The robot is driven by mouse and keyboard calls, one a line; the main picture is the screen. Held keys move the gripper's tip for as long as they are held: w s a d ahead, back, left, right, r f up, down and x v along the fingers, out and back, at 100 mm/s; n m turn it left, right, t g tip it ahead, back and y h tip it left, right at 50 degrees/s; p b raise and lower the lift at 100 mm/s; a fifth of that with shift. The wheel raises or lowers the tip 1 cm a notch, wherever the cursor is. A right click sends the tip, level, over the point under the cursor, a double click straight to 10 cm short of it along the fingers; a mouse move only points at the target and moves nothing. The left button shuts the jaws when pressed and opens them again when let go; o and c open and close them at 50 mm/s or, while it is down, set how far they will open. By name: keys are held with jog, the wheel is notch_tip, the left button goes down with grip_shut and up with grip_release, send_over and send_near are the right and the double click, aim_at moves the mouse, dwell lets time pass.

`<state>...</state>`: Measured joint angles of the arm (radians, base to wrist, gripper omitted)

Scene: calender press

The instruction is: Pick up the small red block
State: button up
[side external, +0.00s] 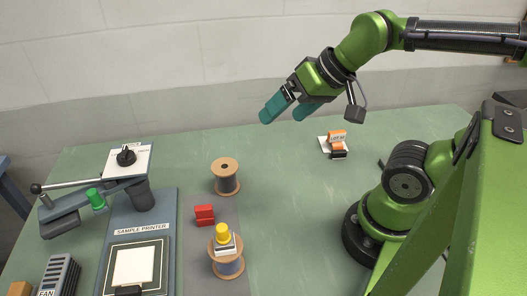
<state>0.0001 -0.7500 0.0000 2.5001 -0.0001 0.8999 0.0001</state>
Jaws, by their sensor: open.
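The small red block (204,215) sits on the grey strip of the table, between the sample printer and the wooden spools. It looks like two red pieces, one against the other; I cannot tell whether they are joined. My gripper (286,111) is open and empty, with teal fingers. It hangs high above the back of the table, above and to the right of the red block, and well apart from it.
A wooden spool (226,176) stands behind the block. Another spool (227,266) in front carries a yellow-topped item (222,235). The sample printer (145,231) stands to the left. An orange and black item (337,141) sits back right. The table's middle is clear.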

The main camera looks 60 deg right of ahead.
jog(key=shift+c, duration=1.4)
jog(key=m+g+h, duration=0.2)
jog(key=m+g, duration=0.3)
jog(key=g, duration=0.2)
send_over(203, 207)
notch_tip(203, 207, down, 8)
notch_tip(203, 207, down, 11)
jog(key=shift+w+d+r, duration=0.1)
jog(key=shift+f, duration=2.7)
